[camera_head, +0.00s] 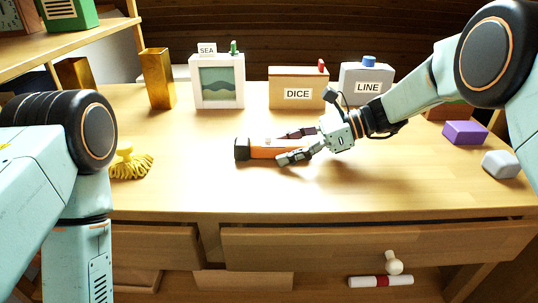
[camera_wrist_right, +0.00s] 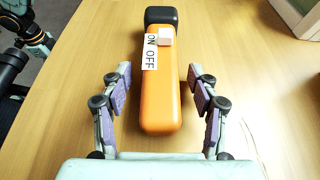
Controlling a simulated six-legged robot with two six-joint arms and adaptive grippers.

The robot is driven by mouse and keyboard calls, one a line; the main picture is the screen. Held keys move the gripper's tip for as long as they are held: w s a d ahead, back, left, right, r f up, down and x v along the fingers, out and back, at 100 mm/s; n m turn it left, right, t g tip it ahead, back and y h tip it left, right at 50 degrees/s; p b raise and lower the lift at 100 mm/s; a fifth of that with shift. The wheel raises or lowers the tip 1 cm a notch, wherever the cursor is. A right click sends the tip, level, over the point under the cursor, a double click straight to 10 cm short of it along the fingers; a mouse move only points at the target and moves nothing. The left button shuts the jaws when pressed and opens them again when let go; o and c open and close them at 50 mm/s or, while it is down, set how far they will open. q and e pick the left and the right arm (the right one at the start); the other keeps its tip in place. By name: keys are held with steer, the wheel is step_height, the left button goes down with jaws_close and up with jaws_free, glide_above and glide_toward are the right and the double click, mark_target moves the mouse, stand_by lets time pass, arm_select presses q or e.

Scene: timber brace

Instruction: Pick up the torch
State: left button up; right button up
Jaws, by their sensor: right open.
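The torch (camera_head: 262,149) lies on the wooden desk, with an orange body and a black head at its left end. In the right wrist view the torch (camera_wrist_right: 160,98) shows an "ON OFF" label and a white switch, and its black head is at the far end. My right gripper (camera_head: 288,146) is open at the torch's right end. In the wrist view the right gripper (camera_wrist_right: 160,84) has a finger on each side of the torch's near part, with gaps on both sides. My left arm shows at the left of the head view, but its gripper is out of view.
Boxes marked SEA (camera_head: 218,102), DICE (camera_head: 283,104) and LINE (camera_head: 352,72) stand along the back. A yellow brush-like thing (camera_head: 131,166) lies at left. A purple block (camera_head: 465,132) and a grey block (camera_head: 500,164) lie at right. The desk's front middle is clear.

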steer(key=shift+r, duration=0.1)
steer(key=shift+c, duration=0.5)
jaws_close()
